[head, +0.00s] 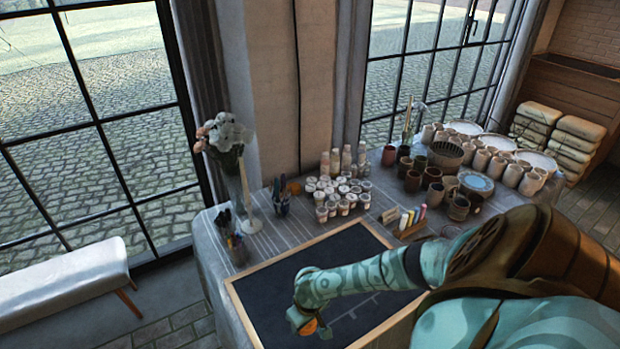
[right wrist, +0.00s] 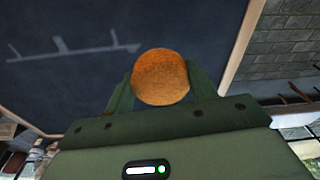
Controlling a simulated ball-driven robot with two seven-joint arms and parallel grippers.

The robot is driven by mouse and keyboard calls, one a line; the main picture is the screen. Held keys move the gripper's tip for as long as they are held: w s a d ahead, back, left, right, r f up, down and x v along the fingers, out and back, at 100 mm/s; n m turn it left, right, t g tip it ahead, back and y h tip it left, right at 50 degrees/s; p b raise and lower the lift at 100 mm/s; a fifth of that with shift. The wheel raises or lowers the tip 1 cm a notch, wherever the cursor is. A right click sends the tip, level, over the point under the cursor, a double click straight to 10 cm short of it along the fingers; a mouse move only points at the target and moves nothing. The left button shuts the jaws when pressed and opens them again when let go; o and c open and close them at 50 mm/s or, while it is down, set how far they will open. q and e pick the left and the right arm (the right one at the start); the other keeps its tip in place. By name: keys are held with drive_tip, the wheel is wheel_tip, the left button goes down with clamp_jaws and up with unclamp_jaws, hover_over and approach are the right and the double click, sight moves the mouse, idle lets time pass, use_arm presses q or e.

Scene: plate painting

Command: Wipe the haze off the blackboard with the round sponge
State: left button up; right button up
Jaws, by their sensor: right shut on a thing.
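The blackboard (head: 285,270) lies flat on the cloth-covered table in a light wooden frame. A pale grey haze mark, a line with short branches, shows on it in the head view (head: 352,316) and in the right wrist view (right wrist: 75,48). My right gripper (head: 308,326) is over the lower left part of the board. It is shut on the round orange sponge (right wrist: 160,77), which sits between its fingers. The sponge is mostly hidden by the gripper in the head view. I cannot tell whether the sponge touches the board. My left gripper is not in view.
A rack of coloured chalks (head: 412,220) stands just behind the board's far right corner. Paint jars (head: 340,195), cups (head: 432,190) and bowls crowd the table's back. Brush holders (head: 230,238) and a flower vase (head: 245,190) stand at the left.

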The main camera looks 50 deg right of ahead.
wheel_tip(320, 180, up, 2)
drive_tip(key=shift+d+r+p, duration=0.1)
drive_tip(key=shift+r+p, duration=0.05)
drive_tip(key=shift+p, duration=0.9)
drive_tip(key=shift+r, duration=0.1)
